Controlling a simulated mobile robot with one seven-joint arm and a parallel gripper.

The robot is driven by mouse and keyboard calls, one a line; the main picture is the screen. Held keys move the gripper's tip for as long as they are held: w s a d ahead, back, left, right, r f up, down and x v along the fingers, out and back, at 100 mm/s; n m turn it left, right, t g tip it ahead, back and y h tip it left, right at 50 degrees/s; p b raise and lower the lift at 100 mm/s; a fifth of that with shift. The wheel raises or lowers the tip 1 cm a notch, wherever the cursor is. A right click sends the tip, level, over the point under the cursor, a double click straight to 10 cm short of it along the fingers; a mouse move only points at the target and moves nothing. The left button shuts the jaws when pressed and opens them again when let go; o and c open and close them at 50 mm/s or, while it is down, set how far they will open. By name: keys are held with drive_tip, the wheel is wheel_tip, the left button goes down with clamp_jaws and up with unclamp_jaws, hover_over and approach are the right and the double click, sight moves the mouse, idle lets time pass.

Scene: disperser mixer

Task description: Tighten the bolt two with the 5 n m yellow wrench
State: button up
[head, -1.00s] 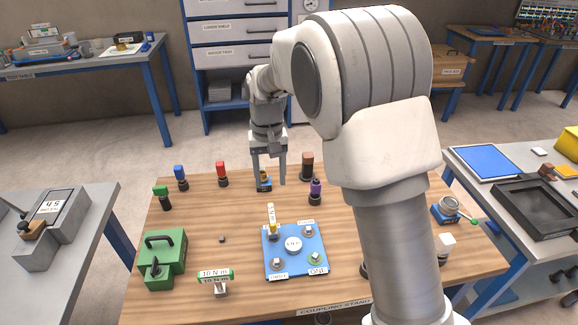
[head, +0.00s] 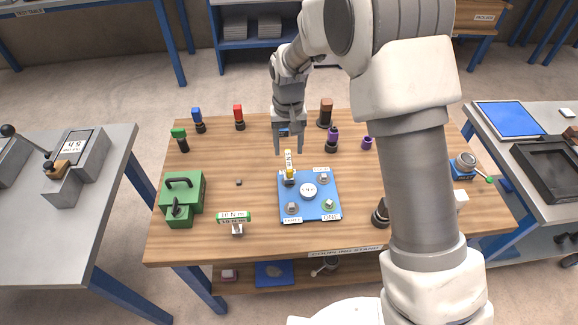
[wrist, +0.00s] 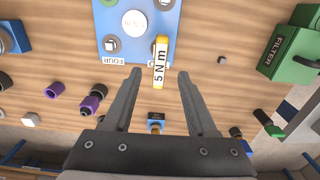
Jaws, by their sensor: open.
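The 5 N m wrench (head: 289,163), yellow with a white label, stands at the upper left corner of a blue plate (head: 311,213). In the wrist view the wrench (wrist: 161,62) reaches between the fingertips. My gripper (head: 289,150) is open and empty, behind the plate, and its fingers (wrist: 159,75) lie on either side of the wrench's handle end. I cannot tell the height gap. Other bolts show at the plate's upper right (head: 323,180), lower left (head: 292,207) and lower right (head: 329,204).
A green 10 N m wrench (head: 234,217) stands left of the plate. A green filter box (head: 183,199) is at the table's left. Coloured pieces, including red (head: 239,117) and purple (head: 332,138), line the back.

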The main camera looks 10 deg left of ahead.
sight(288, 169)
wheel_tip(288, 169, down, 10)
drive_tip(key=shift+r, duration=0.15)
idle(0.3)
clamp_jaws()
idle(0.5)
